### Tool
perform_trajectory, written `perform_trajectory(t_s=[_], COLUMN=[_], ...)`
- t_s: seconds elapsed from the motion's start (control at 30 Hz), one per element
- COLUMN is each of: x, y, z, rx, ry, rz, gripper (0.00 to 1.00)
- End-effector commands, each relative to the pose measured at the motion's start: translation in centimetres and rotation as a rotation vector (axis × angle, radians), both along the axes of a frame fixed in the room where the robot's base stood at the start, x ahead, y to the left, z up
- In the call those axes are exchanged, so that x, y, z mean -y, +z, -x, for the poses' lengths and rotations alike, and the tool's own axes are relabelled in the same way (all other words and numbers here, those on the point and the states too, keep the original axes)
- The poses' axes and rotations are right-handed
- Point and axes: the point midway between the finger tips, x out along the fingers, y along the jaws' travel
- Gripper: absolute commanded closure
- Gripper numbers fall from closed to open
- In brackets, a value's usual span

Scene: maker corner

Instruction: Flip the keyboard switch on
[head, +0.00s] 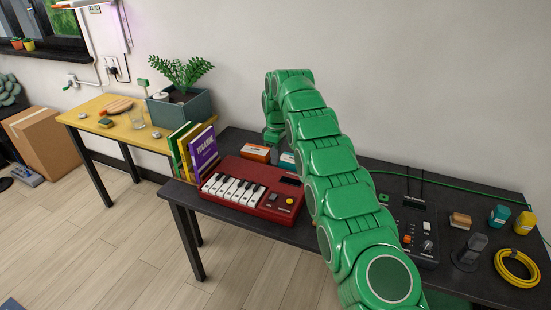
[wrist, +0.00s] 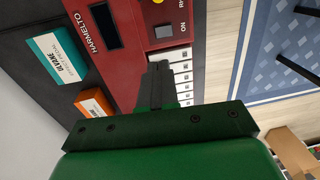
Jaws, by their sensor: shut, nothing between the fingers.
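The red keyboard (head: 252,200) lies on the dark table, with white and black keys and a yellow button. It also shows in the wrist view (wrist: 130,62). Its small switch (wrist: 163,31) sits beside the label "ON" in the wrist view; its exact position is hard to read. My gripper (wrist: 160,66) is shut and empty, and its fingertips appear over the keyboard between the switch and the keys. Whether they touch it, I cannot tell. In the head view, my arm's end bends down behind the keyboard and the fingertips are not clear.
An orange box (head: 256,152) and a teal box (wrist: 57,57) stand behind the keyboard. Books (head: 200,152) stand to its left. A dark mixer-like device (head: 420,235), a yellow cable coil (head: 517,266) and small jars are on the right. My arm crosses above the table.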

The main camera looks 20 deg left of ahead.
Motion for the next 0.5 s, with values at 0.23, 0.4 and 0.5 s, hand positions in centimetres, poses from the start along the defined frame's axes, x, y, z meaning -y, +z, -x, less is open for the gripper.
perform_trajectory(t_s=[0.23, 0.4, 0.5], x=[0.1, 0.0, 0.0], y=[0.1, 0.0, 0.0], z=[1.1, 1.5, 1.5], rx=[-0.028, -0.039, -0.038], ry=[-0.001, 0.000, 0.000], rz=[0.001, 0.001, 0.001], gripper=[1.00, 1.00, 1.00])
